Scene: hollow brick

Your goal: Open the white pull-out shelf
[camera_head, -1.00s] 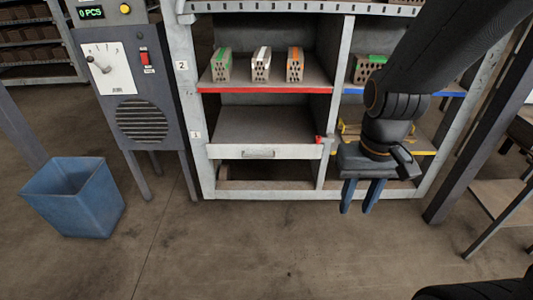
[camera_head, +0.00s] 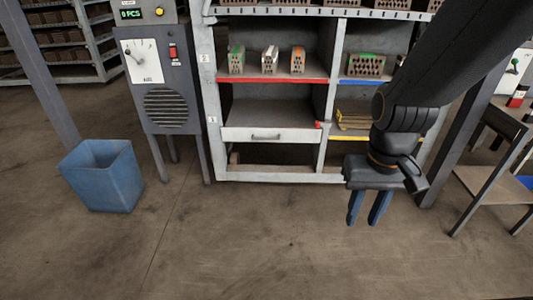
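The white pull-out shelf (camera_head: 265,134) sits in the lower left bay of the rack, level with the rack's front, so it looks closed. It has a grey bar handle (camera_head: 266,137) in the middle of its white front. A small red part (camera_head: 318,125) is at the front's upper right corner. My gripper (camera_head: 368,222) hangs with its two blue fingers pointing down, to the right of the shelf front and lower in the picture. The fingers are apart with nothing between them. It touches neither shelf nor handle.
Bricks with green, white and orange marks (camera_head: 269,60) stand on the red-edged shelf above. A grey control cabinet (camera_head: 160,85) stands left of the rack, and a blue bin (camera_head: 103,177) on the floor at left. A table (camera_head: 495,185) stands at right. The floor in front is clear.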

